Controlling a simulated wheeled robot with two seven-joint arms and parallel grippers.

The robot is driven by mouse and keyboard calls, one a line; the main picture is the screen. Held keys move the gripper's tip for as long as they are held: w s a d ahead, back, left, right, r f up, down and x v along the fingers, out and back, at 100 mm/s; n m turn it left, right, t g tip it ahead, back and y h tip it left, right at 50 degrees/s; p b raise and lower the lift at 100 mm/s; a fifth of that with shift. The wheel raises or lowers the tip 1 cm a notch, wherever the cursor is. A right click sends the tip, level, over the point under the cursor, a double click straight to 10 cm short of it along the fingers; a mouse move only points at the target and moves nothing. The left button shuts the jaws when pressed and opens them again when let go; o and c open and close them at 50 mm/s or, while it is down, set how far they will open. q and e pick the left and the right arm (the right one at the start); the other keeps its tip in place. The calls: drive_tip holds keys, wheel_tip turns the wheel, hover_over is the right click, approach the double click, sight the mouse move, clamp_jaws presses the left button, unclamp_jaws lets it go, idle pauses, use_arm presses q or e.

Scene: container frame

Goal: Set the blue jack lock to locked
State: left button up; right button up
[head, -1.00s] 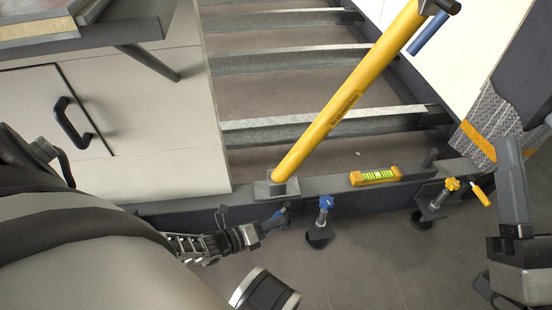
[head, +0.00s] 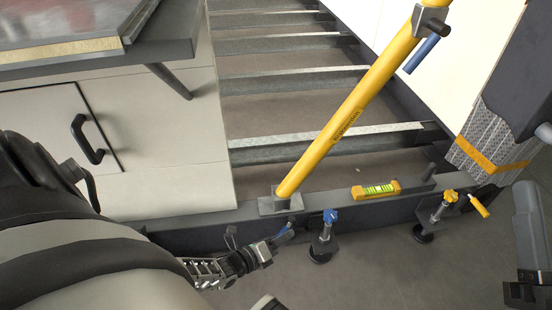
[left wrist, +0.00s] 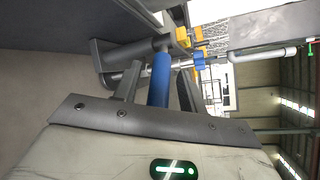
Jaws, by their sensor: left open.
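The blue jack's blue knob (head: 330,215) stands upright at the front beam, and it also shows in the left wrist view (left wrist: 199,60). Its lock lever has a blue grip (head: 284,236) left of the knob. My left gripper (head: 262,250) is at that lever, below the beam. In the left wrist view the blue lever grip (left wrist: 161,80) lies between the two open fingers of the left gripper (left wrist: 157,75), with a gap on each side. The lever's far end meets a dark cylinder. My right gripper cannot be made out; only part of my right arm shows at the right edge.
A yellow jack knob (head: 450,196) with a yellow-handled lever (head: 479,206) is farther right. A spirit level (head: 376,190) lies on the beam (head: 240,214). A yellow post (head: 350,115) rises from the beam. A cabinet (head: 150,150) stands at left. Floor before the beam is clear.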

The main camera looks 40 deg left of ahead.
use_arm(q)
drive_tip(key=shift+s, duration=0.15)
drive_tip(key=p+v, duration=0.5)
drive_tip(key=v, duration=1)
drive_tip(key=shift+s+r, duration=0.2)
drive_tip(key=shift+s, duration=0.1)
use_arm(e)
wheel_tip(320, 180, down, 9)
drive_tip(key=s+a+m+g+h, duration=0.1)
drive_tip(key=s+m+g+h, duration=0.1)
drive_tip(key=m+g+h, duration=0.2)
drive_tip(key=shift+m+g, duration=0.6)
drive_tip(key=shift+m, duration=0.9)
drive_tip(key=shift+r, duration=0.1)
